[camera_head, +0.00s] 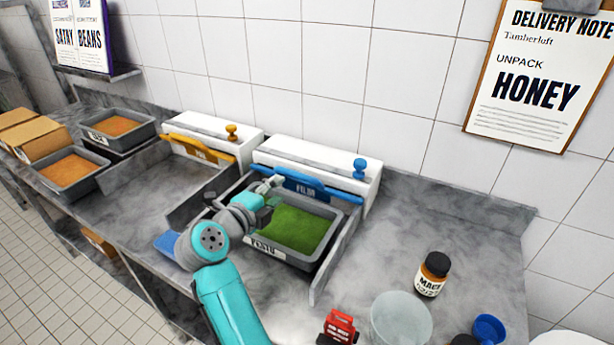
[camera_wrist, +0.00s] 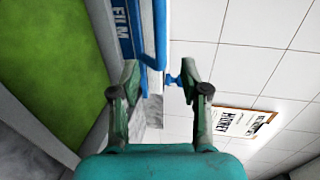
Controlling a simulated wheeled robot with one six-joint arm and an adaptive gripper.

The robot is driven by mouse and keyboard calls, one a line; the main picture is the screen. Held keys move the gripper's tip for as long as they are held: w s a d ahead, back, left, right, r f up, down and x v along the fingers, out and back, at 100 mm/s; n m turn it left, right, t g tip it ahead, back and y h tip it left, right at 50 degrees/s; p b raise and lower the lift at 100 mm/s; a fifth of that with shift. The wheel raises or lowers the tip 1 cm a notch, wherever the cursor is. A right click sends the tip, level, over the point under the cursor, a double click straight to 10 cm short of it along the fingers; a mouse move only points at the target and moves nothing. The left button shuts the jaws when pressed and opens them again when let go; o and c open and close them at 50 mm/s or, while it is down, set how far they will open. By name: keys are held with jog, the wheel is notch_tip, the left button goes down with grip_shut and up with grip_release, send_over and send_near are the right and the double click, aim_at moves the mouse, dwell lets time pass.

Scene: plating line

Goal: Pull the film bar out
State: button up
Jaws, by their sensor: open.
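The blue film bar (camera_head: 304,186), marked FILM, runs along the front of a white dispenser (camera_head: 322,155) behind a tray of green food. My gripper (camera_head: 272,190) is open near the bar's left part, above the tray's back left side. In the wrist view my gripper (camera_wrist: 159,78) has its fingers spread, and nothing is clamped between them. There the film bar (camera_wrist: 124,28) shows at the top, and its blue edge runs down between the fingertips. I cannot tell whether a finger touches it. The pesto tray (camera_head: 321,258) sits in front of the dispenser.
A second dispenser (camera_head: 213,133) with a yellow bar (camera_head: 199,148) stands to the left. A dark jar (camera_head: 433,274), a clear bowl (camera_head: 400,319) and a red item (camera_head: 340,326) stand at front right.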

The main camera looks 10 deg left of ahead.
aim_at(295, 177)
jog(key=x, duration=1)
jog(key=shift+w+d, duration=0.1)
jog(key=shift+w, duration=0.25)
grip_shut()
